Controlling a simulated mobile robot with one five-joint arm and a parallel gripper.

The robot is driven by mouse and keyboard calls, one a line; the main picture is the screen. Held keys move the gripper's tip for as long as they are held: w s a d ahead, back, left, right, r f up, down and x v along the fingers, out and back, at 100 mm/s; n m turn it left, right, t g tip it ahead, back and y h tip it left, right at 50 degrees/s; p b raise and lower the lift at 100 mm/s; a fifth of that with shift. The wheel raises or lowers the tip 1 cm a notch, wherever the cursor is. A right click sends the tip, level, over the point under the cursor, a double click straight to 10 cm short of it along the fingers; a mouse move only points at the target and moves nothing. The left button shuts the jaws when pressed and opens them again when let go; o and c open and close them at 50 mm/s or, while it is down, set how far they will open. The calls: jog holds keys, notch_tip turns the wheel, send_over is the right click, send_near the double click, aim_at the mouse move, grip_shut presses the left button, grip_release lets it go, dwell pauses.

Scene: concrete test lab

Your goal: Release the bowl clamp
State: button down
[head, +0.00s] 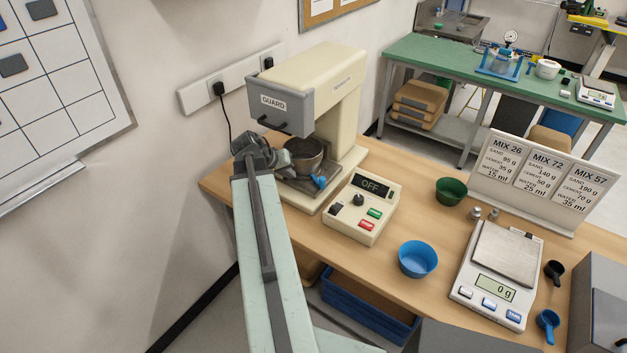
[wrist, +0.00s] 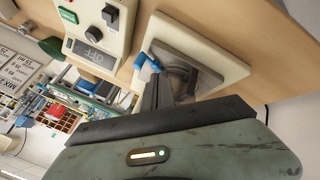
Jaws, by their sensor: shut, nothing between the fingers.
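The mixer (head: 340,88) stands at the left end of the wooden bench, its grey guard (head: 286,104) raised above the steel bowl (head: 308,152). The blue bowl clamp lever (head: 319,181) is at the front of the bowl's base. It also shows in the wrist view (wrist: 141,61), close to my fingertips. My gripper (head: 284,160) is shut and empty, beside the bowl on its near left. In the wrist view my gripper (wrist: 157,82) points at the mixer base (wrist: 212,50). Whether it touches the lever cannot be told. My arm and gripper hide part of the base and bowl.
The control box (head: 361,209), reading OFF, stands just right of the mixer. A green bowl (head: 451,191), a blue bowl (head: 418,259) and a scale (head: 497,272) reading 0 g are farther right. A wall and power cord (head: 227,115) lie left.

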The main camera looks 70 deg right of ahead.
jog(key=shift+f, duration=0.1)
jog(key=b, duration=0.8)
send_near(319, 184)
jog(key=w+f, duration=0.2)
jog(key=f, duration=0.1)
jog(key=shift+w+f, duration=0.35)
jog(key=shift+w, duration=0.05)
jog(key=s+d, duration=0.2)
jog(key=s, duration=0.1)
jog(key=shift+s+d+r, duration=0.2)
jog(key=shift+s, duration=0.1)
jog(key=shift+s, duration=0.15)
